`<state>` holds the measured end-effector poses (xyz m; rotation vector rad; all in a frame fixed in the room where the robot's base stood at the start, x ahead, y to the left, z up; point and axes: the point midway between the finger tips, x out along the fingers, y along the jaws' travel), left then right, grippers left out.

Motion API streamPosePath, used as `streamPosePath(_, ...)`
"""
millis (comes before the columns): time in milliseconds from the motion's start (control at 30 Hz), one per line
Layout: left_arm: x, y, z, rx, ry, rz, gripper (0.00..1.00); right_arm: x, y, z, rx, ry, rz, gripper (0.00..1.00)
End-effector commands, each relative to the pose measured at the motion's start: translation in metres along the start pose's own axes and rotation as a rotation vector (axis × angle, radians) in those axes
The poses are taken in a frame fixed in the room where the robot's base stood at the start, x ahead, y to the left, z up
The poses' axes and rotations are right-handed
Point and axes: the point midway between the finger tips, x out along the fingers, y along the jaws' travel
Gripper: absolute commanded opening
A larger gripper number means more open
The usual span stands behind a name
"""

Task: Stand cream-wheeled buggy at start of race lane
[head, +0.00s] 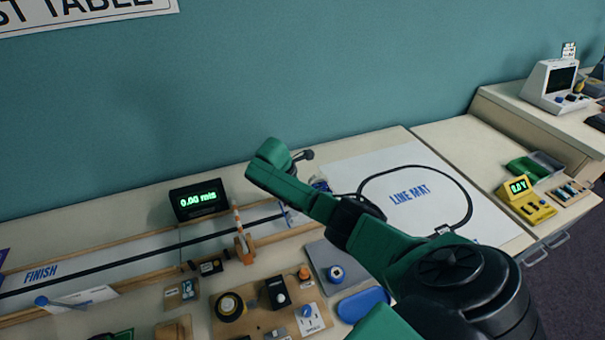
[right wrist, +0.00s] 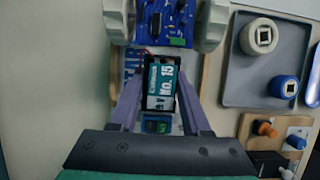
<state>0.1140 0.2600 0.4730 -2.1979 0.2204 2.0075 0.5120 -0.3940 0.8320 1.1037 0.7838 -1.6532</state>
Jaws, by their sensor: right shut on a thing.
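In the head view the race lane (head: 125,254) runs left to "FINISH"; my right forearm hides the gripper and most of the buggy. My left gripper is not in view.
A speed display (head: 198,200) stands behind the lane, and an orange-and-white post (head: 241,240) stands at it. A grey tray (right wrist: 241,98) holds a cream wheel (right wrist: 258,37) and a blue wheel (right wrist: 284,87), close right of the buggy. The line mat (head: 340,165) lies right.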

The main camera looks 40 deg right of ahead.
Motion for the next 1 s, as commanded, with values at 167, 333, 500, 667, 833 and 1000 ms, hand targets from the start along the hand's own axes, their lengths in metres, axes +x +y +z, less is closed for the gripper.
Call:
streamPosePath(167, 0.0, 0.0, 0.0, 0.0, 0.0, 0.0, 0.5, 0.002, 0.0, -0.001, 0.0, 0.0, 0.001, 0.07)
streamPosePath(333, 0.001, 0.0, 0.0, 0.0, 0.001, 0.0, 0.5, 0.005, 0.0, -0.003, 0.0, 0.0, 0.001, 0.07)
streamPosePath(500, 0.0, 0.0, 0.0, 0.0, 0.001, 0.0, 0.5, 0.005, 0.0, -0.003, 0.0, 0.0, 0.001, 0.07)
streamPosePath(667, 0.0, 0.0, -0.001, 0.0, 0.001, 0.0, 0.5, 0.005, 0.0, -0.002, 0.0, 0.0, 0.001, 0.07)
streamPosePath(833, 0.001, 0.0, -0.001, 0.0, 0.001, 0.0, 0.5, 0.007, 0.0, -0.003, 0.0, -0.001, 0.0, 0.07)
streamPosePath(1000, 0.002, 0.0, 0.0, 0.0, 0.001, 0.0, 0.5, 0.011, 0.0, -0.004, 0.0, -0.001, 0.0, 0.07)
